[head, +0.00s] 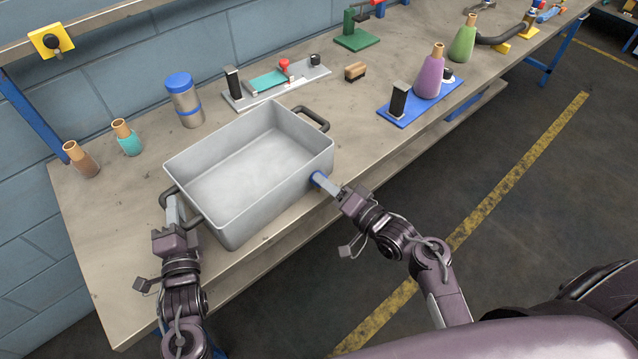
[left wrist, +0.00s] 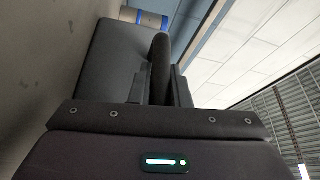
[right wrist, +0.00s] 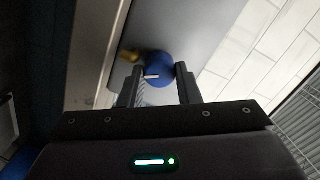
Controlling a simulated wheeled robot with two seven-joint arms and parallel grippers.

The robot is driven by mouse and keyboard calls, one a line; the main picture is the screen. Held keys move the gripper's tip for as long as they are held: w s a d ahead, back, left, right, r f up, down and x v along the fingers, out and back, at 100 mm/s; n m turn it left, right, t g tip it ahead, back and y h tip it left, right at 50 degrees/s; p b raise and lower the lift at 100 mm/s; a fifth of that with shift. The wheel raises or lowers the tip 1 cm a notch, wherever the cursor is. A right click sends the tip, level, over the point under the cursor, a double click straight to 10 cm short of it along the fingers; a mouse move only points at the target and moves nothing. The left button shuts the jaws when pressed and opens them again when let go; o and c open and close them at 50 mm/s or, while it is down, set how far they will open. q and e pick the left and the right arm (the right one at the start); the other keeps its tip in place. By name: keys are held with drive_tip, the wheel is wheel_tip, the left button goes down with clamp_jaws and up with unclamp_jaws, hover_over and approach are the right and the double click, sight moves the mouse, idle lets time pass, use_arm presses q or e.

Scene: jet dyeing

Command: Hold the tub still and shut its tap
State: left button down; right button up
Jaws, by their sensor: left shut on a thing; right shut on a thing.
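The grey metal tub (head: 250,172) stands on the workbench near its front edge, with a dark handle at each end. My left gripper (head: 176,212) is shut on the tub's left handle (head: 169,197); the dark handle (left wrist: 161,62) shows between its fingers in the left wrist view. My right gripper (head: 326,184) is at the tub's front right, shut on the tap (head: 317,178). In the right wrist view the tap's blue round knob (right wrist: 160,69) sits between the fingertips, with a small brass part (right wrist: 130,56) beside it. The fingers hide part of the tap in the head view.
The bench front left is clear.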

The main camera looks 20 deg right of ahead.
drive_tip(key=m, duration=0.5)
drive_tip(key=shift+m, duration=0.3)
idle(0.4)
drive_tip(key=o, duration=1)
drive_tip(key=v, duration=1.2)
